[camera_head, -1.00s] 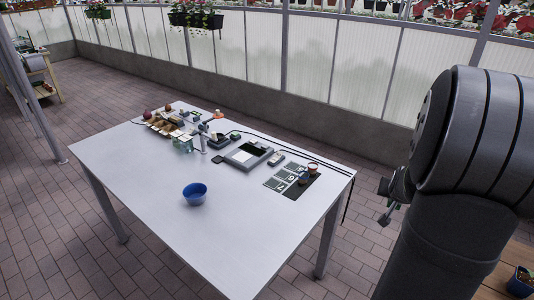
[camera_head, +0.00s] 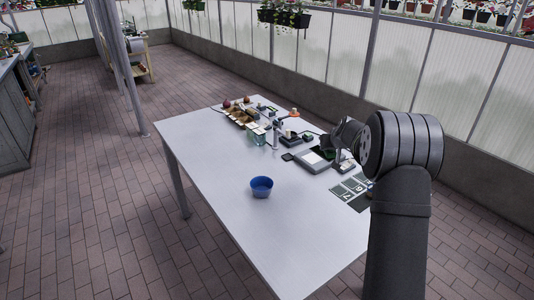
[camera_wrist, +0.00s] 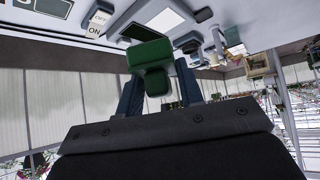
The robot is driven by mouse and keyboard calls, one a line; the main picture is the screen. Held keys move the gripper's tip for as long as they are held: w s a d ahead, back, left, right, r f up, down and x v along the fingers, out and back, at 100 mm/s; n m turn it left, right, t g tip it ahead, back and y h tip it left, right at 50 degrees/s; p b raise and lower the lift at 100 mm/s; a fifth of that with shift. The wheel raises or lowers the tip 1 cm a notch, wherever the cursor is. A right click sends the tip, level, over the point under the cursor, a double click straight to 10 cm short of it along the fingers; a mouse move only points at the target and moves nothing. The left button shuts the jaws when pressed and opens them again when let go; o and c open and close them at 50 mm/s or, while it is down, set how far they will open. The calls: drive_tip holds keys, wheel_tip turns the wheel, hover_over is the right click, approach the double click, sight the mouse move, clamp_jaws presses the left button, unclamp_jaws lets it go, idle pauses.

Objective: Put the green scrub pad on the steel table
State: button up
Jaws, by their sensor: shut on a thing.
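The green scrub pad (camera_wrist: 150,56) is held between the two dark fingers of my gripper (camera_wrist: 160,85) in the wrist view. The picture there is upside down, with the tabletop along its top. The steel table (camera_head: 215,165) is a long, pale grey table in the head view. My arm reaches over its right side, near the grey tray-like device. My gripper is small and mostly hidden by the arm in that view. I cannot tell the pad's height above the table.
A blue bowl (camera_head: 261,187) stands mid-table. An egg-carton-like tray (camera_head: 240,115) and small items line the back edge. Dark number cards (camera_head: 352,192) lie at the right, near my arm. The table's left and front parts are clear.

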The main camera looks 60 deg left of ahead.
drive_tip(key=s+a+n+g, duration=0.1)
drive_tip(key=s+a+n, duration=0.1)
drive_tip(key=s+a, duration=0.4)
drive_tip(key=shift+y, duration=0.4)
drive_tip(key=s+a+f, duration=0.1)
drive_tip(key=a+f, duration=0.2)
drive_tip(key=f, duration=0.1)
drive_tip(key=s+a+f, duration=0.2)
drive_tip(key=a+f, duration=0.2)
drive_tip(key=s+a+f, duration=0.1)
drive_tip(key=a+f, duration=0.3)
drive_tip(key=shift+s+f, duration=0.15)
drive_tip(key=shift+f, duration=0.05)
drive_tip(key=shift+m, duration=0.3)
drive_tip(key=shift+f, duration=2)
drive_tip(key=shift+f, duration=0.1)
drive_tip(key=shift+f, duration=0.1)
drive_tip(key=o, duration=1)
drive_tip(key=shift+o, duration=0.2)
